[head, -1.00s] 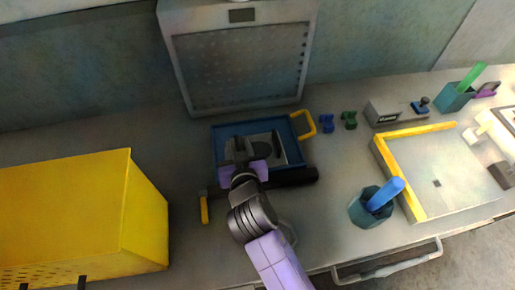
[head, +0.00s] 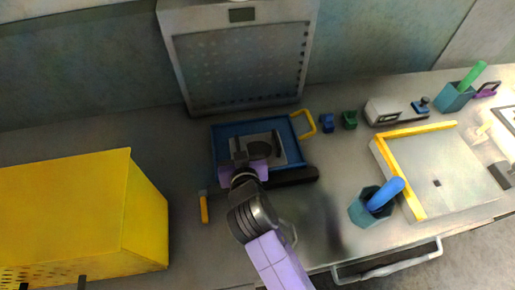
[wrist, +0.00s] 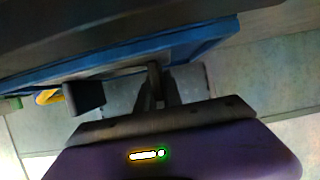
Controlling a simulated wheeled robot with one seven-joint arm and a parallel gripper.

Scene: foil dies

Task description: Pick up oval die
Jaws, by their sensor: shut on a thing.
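The oval die (head: 260,150) shows in the head view as a dark oval on a grey plate in the blue tray (head: 227,133). My gripper (head: 240,157) is over the left part of the tray, at the left side of the oval, with its fingers pointing toward the back. In the wrist view the fingers (wrist: 163,86) are close together, shut on a thin dark part that I take to be the oval die. The grip is mostly hidden by the fingers and the hand. The blue tray edge (wrist: 130,58) crosses the wrist view beyond them.
A dark upright bar (head: 277,144) stands right of the oval. A grey machine (head: 240,60) stands behind, a yellow box (head: 75,215) left, and a teal cup (head: 368,207) right.

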